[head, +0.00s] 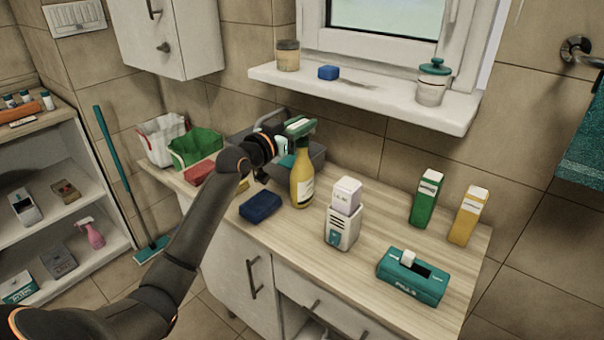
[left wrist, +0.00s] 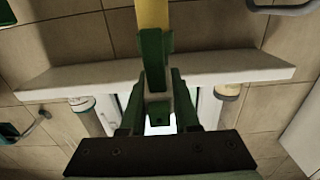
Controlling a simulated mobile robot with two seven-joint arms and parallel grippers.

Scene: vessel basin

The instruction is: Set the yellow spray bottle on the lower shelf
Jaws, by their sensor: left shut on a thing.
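The yellow spray bottle (head: 302,182) with a green spray head is upright at the wooden counter's back middle; I cannot tell whether its base touches the counter. My left gripper (head: 284,146) is at its head and shut on it. In the left wrist view, the green head (left wrist: 153,55) sits between my left fingers (left wrist: 157,100), with the yellow body at the top edge. The white shelf unit stands at the far left; its lower shelf (head: 98,262) holds a pink spray bottle (head: 90,232), a grey box (head: 58,260) and a teal box (head: 20,287). My right gripper is out of view.
The counter (head: 290,240) also holds a blue sponge (head: 260,206), a white device (head: 343,226), green and yellow cartons, a teal pills box (head: 411,277) and bins (head: 195,148). A teal broom (head: 112,150) stands between shelf unit and counter. A window sill (head: 370,97) overhangs behind.

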